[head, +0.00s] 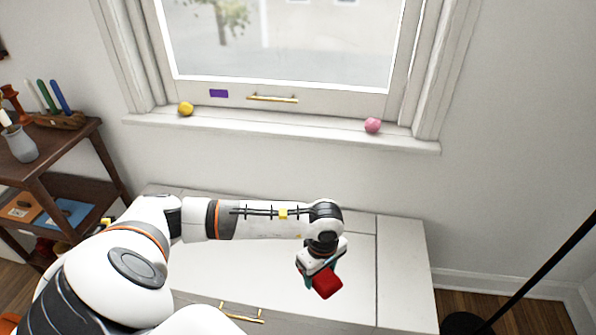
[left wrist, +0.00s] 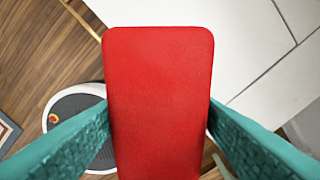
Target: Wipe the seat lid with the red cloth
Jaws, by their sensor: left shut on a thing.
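The white seat lid (head: 240,272) is the flat top panel of the window seat, with thin seams around it. It also shows in the left wrist view (left wrist: 245,35). My left gripper (head: 318,272) is over the right part of the lid, pointing down. It is shut on the red cloth (head: 327,284), a block-like pad. In the left wrist view the cloth (left wrist: 158,95) sits between the two teal fingers and hides what is behind it. I cannot tell whether the cloth touches the lid. My right gripper is not in view.
A brass handle (head: 242,313) is on the seat's front. The windowsill (head: 280,125) holds a yellow object (head: 186,109) and a pink object (head: 373,125). A dark wooden shelf (head: 60,150) stands left. A black pole (head: 540,270) rises at right.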

